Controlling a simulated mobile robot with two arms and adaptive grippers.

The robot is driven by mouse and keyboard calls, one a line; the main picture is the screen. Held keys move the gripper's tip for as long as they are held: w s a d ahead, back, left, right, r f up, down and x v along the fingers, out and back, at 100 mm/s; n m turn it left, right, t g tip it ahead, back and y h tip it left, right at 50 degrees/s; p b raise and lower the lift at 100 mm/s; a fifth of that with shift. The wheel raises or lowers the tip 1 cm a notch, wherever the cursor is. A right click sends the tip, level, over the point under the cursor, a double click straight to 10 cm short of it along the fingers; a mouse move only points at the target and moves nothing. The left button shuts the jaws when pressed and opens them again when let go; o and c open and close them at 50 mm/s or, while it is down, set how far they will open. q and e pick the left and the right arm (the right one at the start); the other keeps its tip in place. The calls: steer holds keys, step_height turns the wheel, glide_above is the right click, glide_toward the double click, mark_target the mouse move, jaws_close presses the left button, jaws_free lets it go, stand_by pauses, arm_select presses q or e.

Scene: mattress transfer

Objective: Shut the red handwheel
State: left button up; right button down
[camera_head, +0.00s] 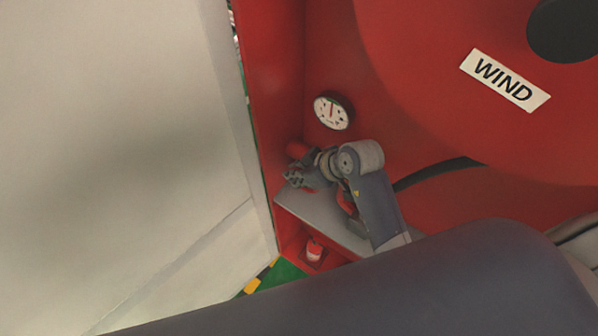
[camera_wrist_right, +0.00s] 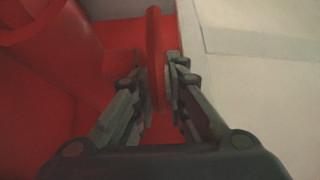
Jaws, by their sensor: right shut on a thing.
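The red handwheel (camera_wrist_right: 154,45) shows edge-on in the right wrist view, as a thin upright red band between the two fingers. My right gripper (camera_wrist_right: 160,95) is shut on its rim, with one finger on each side. In the head view my right gripper (camera_head: 297,178) is small, inside the red cabinet below the gauge. There the handwheel is hard to tell from the red parts around it and is partly hidden by my arm. My left gripper is not in view.
A round white gauge (camera_head: 332,112) sits on the cabinet's back wall. A large red reel marked WIND (camera_head: 504,81) fills the upper right. The red side panel (camera_head: 273,80) and a pale wall (camera_head: 120,130) stand left. A grey shelf (camera_head: 322,217) lies below the gripper.

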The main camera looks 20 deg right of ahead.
steer(key=g+h, duration=0.3)
steer(key=shift+w+a+f+g, duration=0.1)
steer(key=shift+w+f+g, duration=0.2)
steer(key=shift+f, duration=0.05)
steer(key=shift+s+f+g+h, duration=0.1)
steer(key=shift+f+g+h, duration=0.1)
steer(key=shift+g+h, duration=0.3)
steer(key=shift+s+f+g, duration=0.1)
steer(key=shift+f+g, duration=0.05)
steer(key=shift+g, duration=0.15)
steer(key=c, duration=1.6)
jaws_free()
